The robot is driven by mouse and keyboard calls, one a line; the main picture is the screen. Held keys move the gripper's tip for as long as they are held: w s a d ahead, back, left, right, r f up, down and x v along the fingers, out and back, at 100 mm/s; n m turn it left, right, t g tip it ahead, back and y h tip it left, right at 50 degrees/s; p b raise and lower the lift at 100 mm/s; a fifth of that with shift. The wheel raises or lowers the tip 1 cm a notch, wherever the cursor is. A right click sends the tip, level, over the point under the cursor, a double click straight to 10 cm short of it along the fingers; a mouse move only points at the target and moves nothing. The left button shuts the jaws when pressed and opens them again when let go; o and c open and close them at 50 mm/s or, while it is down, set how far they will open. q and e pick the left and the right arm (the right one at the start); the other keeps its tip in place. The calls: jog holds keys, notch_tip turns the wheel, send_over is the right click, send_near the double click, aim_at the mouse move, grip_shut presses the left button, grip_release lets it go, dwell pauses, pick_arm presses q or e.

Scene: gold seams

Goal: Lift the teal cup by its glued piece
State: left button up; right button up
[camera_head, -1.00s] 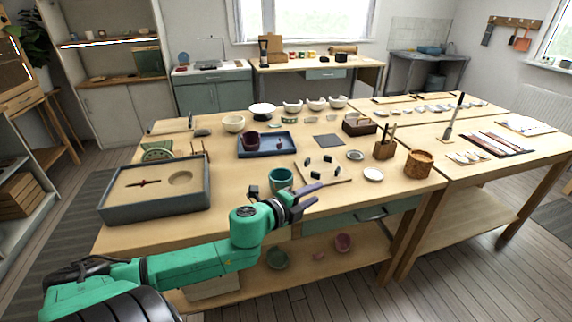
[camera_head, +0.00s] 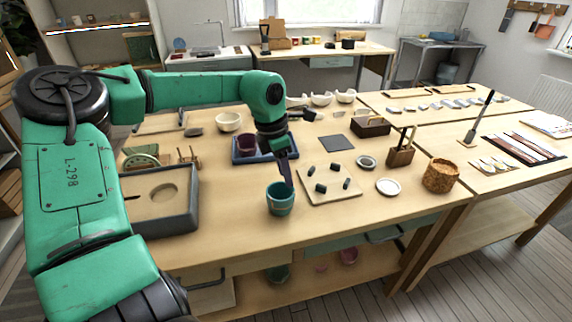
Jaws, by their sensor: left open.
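The teal cup (camera_head: 280,203) stands upright near the front edge of the workbench, left of a pale board with small dark pieces. My left gripper (camera_head: 287,178) is open and points down just above the cup's rim, at its back right side. The fingers overlap the rim in the picture, so I cannot tell whether they touch it. The glued piece cannot be told apart from the cup at this size. My right gripper is not in view.
The pale board (camera_head: 314,196) lies close to the right of the cup. A blue tray (camera_head: 240,160) with a dark red bowl is behind it. A grey-rimmed tray (camera_head: 190,222) is at left. A white dish (camera_head: 388,186) and a cork pot (camera_head: 440,176) stand at right.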

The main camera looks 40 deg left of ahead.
aim_at(286, 200)
pick_arm(q)
notch_tip(286, 200, down, 6)
jog(key=b, duration=0.3)
jog(key=shift+d+r, duration=0.1)
jog(key=shift+r, duration=0.1)
notch_tip(286, 200, down, 2)
jog(key=b, duration=0.2)
jog(key=shift+f+b, duration=0.15)
jog(key=shift+b, duration=0.2)
jog(key=shift+f+b, duration=0.3)
jog(key=shift+f, duration=0.1)
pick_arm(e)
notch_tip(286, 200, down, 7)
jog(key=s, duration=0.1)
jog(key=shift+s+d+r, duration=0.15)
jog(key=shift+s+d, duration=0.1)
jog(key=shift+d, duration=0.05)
pick_arm(q)
jog(key=shift+r, duration=0.1)
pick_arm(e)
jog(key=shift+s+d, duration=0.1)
pick_arm(q)
grip_shut()
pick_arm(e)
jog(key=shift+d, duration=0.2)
